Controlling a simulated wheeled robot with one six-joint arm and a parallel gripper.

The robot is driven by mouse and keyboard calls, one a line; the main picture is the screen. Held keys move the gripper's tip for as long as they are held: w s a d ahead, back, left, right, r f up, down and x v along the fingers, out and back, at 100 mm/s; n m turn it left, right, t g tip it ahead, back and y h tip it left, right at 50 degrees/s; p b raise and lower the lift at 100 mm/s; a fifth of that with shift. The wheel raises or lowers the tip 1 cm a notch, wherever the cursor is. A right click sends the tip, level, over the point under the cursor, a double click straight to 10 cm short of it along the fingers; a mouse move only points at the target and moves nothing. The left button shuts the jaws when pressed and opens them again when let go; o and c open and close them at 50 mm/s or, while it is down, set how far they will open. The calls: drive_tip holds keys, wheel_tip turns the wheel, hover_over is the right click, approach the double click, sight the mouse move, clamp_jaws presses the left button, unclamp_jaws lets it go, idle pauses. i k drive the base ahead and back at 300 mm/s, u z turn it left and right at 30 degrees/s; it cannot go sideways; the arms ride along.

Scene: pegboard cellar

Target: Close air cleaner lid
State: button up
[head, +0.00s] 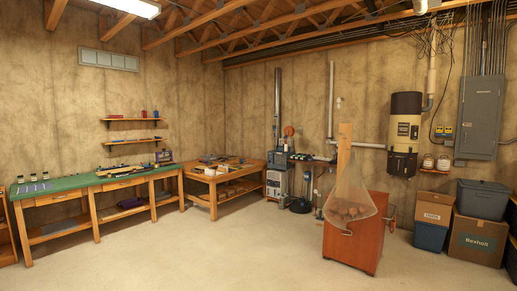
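My gripper is not in view. I cannot surely tell which thing is the air cleaner, and I see no lid that I can make out as open or shut. An orange-brown cabinet (350,246) stands on the floor right of centre, with a tall, narrow wooden upright (344,150) rising above it and a net-like bag of round things (349,200) in front. A grey boxy unit (278,183) stands by the back wall, small in the picture. A cream and black tank (405,130) hangs on the right wall.
A green-topped bench (85,187) runs along the left wall, beside a wooden table (215,178) in the corner. A cardboard box (477,238), a dark bin (483,199) and other boxes stand at the right. The floor (210,255) in front is clear.

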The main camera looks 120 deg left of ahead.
sight(279, 148)
drive_tip(key=u, duration=2.1)
drive_tip(key=i, duration=1.25)
drive_tip(key=u, duration=1.9)
drive_tip(key=i, duration=1.55)
drive_tip(key=u, duration=0.4)
drive_tip(key=i, duration=2.8)
drive_tip(key=z, duration=0.25)
drive_tip(key=i, duration=2.95)
drive_tip(key=z, duration=0.6)
drive_tip(key=i, duration=3)
drive_tip(key=u, duration=0.25)
